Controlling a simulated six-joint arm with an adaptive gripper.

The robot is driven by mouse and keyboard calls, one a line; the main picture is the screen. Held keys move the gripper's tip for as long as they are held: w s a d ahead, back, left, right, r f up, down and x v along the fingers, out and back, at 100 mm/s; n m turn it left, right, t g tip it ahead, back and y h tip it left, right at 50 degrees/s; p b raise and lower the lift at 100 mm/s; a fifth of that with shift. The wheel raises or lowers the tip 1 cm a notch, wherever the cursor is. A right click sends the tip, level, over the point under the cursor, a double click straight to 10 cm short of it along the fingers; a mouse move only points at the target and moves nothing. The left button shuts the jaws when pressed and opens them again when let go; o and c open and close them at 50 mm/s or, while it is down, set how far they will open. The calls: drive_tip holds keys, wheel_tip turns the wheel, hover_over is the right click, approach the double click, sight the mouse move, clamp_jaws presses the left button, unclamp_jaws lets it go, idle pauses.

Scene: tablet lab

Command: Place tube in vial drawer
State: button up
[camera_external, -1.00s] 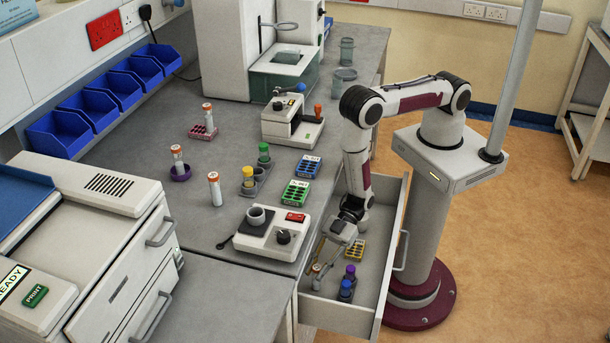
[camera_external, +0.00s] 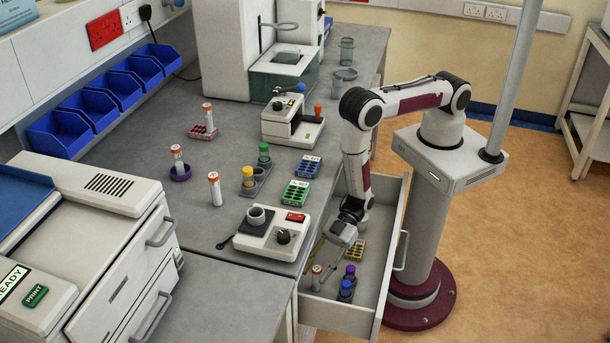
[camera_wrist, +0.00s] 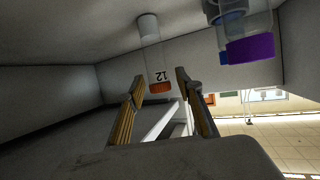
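A clear tube with an orange cap (camera_external: 317,277) stands in the open drawer (camera_external: 375,262), near its front left corner in the external view. The tube, marked 12 (camera_wrist: 155,60), shows upside down in the wrist view, beyond and between the fingertips. My gripper (camera_external: 324,264) is low in the drawer, beside the tube. In the wrist view its fingers (camera_wrist: 159,80) are spread apart, with a gap between them and the tube.
Blue- and purple-capped tubes (camera_external: 347,285) stand close beside the tube in the drawer. The drawer walls are close around my gripper. A white device (camera_external: 270,236) sits on the bench at the left.

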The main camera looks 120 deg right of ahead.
drive_tip(key=shift+r, duration=0.1)
drive_tip(key=v, duration=1.2)
idle(1.0)
